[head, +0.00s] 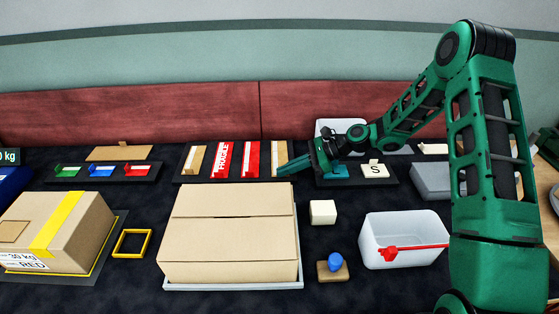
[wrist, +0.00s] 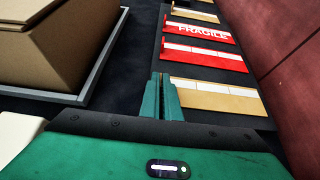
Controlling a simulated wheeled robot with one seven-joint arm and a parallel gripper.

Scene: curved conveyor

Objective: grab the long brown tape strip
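The long brown tape strip (head: 280,153) lies at the right end of a dark tray, with a pale band along it. It also shows in the wrist view (wrist: 215,96), right of the fingers. My gripper (head: 285,168) reaches in from the right, low over the near end of this strip. In the wrist view my gripper's green fingers (wrist: 162,82) are close together at the strip's left end, with a narrow dark gap between them. The strip's near end is hidden by the fingers, and I cannot tell whether they pinch it. The strip still lies along the tray.
A red strip (head: 251,157), a red FRAGILE strip (head: 222,157) and a shorter brown strip (head: 193,160) share the dark tray (head: 266,162). A large carton (head: 230,240) stands in front. A white bin (head: 403,255) and a cream cube (head: 323,212) stand to the right.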

